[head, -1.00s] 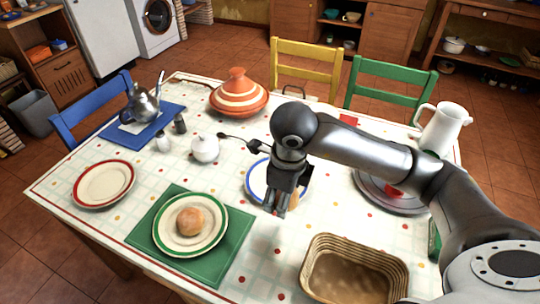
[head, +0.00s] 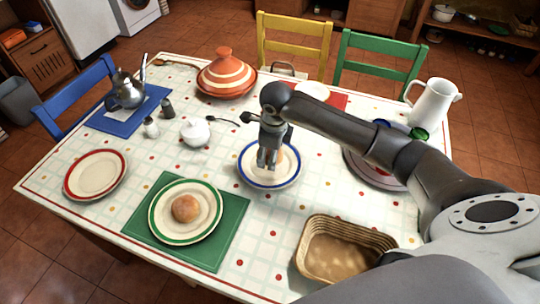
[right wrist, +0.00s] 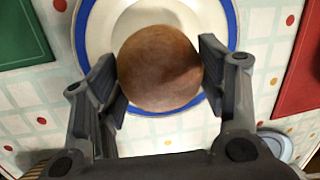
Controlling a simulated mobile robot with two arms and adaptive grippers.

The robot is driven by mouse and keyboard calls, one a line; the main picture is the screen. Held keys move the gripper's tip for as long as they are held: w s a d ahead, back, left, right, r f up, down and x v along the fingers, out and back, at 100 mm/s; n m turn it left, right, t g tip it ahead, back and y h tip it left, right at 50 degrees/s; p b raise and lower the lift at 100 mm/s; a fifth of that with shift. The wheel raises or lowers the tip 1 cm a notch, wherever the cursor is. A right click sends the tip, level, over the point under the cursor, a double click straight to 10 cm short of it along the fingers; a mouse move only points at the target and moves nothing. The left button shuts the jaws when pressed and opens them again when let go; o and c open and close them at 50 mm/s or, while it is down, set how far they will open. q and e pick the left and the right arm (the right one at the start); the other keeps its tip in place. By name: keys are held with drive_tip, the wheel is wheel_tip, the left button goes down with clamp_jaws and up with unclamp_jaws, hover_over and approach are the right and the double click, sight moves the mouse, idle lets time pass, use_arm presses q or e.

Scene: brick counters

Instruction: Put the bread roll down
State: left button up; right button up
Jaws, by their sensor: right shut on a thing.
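My right gripper (head: 268,163) is shut on a brown bread roll (right wrist: 160,68), which sits between its two fingers in the right wrist view. In the head view the fingers hide most of this roll. It is over the white plate with the blue rim (head: 251,173), whose rim also shows behind the roll in the right wrist view (right wrist: 232,18). I cannot tell whether the roll touches the plate. Another bread roll (head: 186,208) lies on the green-rimmed plate (head: 205,228) on a green mat. My left gripper is not in view.
A wicker basket (head: 345,222) stands at the table's near right. A white sugar pot (head: 195,132), a striped tagine (head: 227,76) and a red-rimmed plate (head: 95,175) stand further left. A white jug (head: 432,105) is at the back right, beyond my right arm.

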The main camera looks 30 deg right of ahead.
drive_tip(key=shift+w+d+f, duration=0.15)
drive_tip(key=shift+w+f, duration=0.2)
drive_tip(key=shift+f, duration=0.1)
drive_tip(key=shift+w+f+p, duration=0.1)
drive_tip(key=shift+f+p, duration=0.4)
drive_tip(key=shift+f, duration=1.2)
drive_tip(key=shift+f, duration=0.1)
drive_tip(key=o, duration=0.9)
drive_tip(key=shift+c, duration=0.2)
drive_tip(key=r, duration=0.4)
drive_tip(key=s+r, duration=0.1)
drive_tip(key=r, duration=0.3)
drive_tip(key=s+r+b, duration=0.1)
drive_tip(key=r, duration=0.3)
drive_tip(key=shift+a, duration=0.2)
